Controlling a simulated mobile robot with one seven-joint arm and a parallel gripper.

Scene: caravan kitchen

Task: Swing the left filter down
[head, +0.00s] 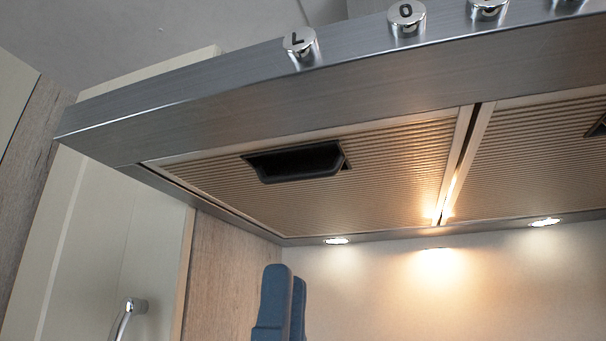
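The left filter (390,163) is a ribbed metal panel in the underside of the hood (230,95). It lies up in its frame, about level with the hood's underside. A dark recessed handle (295,161) sits in it, left of its middle. Two blue upright finger-like pieces (276,303), which look like my gripper's fingers, rise from the bottom edge, below the filter and apart from it. They overlap in this view, so the gap between them is hidden. Nothing shows held at their tips.
The right filter (545,150) adjoins across a narrow lit gap. Round knobs (406,18) line the hood's front. Small lamps (336,240) shine along its back edge. A pale cabinet door (100,250) with a chrome handle (128,312) stands at left. Space under the left filter looks mostly free.

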